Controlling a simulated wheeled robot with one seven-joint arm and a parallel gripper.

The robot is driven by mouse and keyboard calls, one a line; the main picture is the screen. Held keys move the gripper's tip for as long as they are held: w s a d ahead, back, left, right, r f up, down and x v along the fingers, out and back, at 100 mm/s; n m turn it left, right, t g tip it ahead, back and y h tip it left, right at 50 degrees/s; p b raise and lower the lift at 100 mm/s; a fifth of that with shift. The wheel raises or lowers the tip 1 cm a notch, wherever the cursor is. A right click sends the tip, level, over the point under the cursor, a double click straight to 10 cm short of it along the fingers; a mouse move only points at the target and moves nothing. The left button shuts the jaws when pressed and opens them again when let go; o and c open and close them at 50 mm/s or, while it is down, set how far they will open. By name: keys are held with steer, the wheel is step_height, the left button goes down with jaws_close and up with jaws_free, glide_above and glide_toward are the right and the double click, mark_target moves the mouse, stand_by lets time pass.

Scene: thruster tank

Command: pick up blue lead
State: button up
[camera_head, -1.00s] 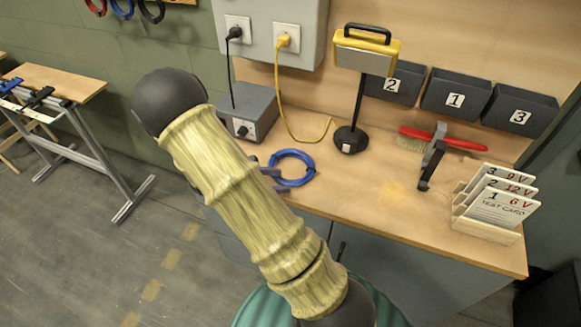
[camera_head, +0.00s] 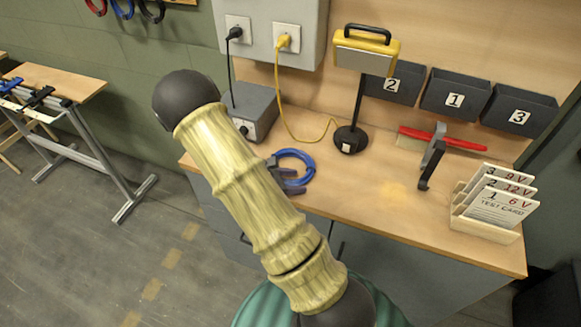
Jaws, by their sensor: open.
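The blue lead (camera_head: 308,163) lies coiled on the wooden bench, left of the lamp's foot. My gripper (camera_head: 284,176) is open, its dark fingers showing past my arm at the left part of the coil. The fingers overlap the coil's left side in this view and cover some of it. I cannot tell whether they touch it or are above it. The rest of the gripper is hidden behind my arm.
A red brush (camera_head: 440,139), a dark clamp-like tool (camera_head: 432,163) and a test card rack (camera_head: 485,228) are to the right. The bench front centre is clear.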

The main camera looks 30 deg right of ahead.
steer(key=shift+c, duration=0.4)
jaws_close()
step_height(320, 180, up, 10)
stand_by(0.5)
stand_by(0.4)
